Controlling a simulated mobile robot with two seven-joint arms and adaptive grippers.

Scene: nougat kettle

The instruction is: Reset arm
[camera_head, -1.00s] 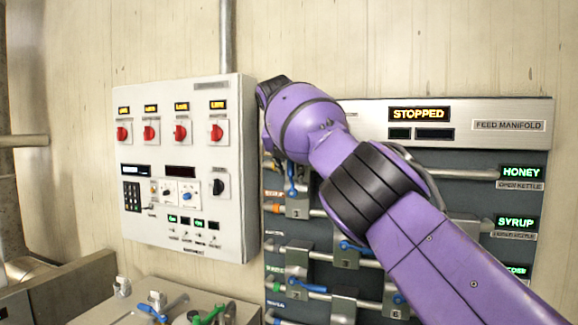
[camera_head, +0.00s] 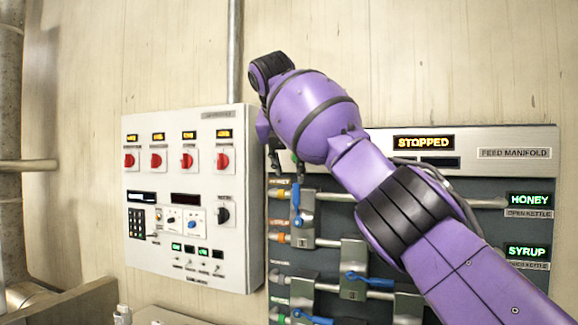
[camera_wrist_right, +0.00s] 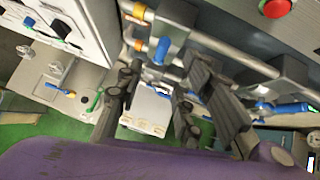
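My right arm is purple with black bands and reaches in from the lower right in the head view. Its gripper (camera_head: 288,162) is mostly hidden behind the wrist; dark finger parts show below it, in front of the feed manifold (camera_head: 365,215). In the right wrist view the two black fingers (camera_wrist_right: 152,92) stand apart with nothing between them. Beyond them are pipes, a blue valve handle (camera_wrist_right: 161,50) and a green floor. My left gripper is in neither view.
A white control box (camera_head: 165,265) with red knobs hangs left of the arm. The manifold has pipes and blue valve handles (camera_head: 370,279) close by; its display (camera_head: 423,142) reads STOPPED. Bare wall (camera_head: 420,60) lies above.

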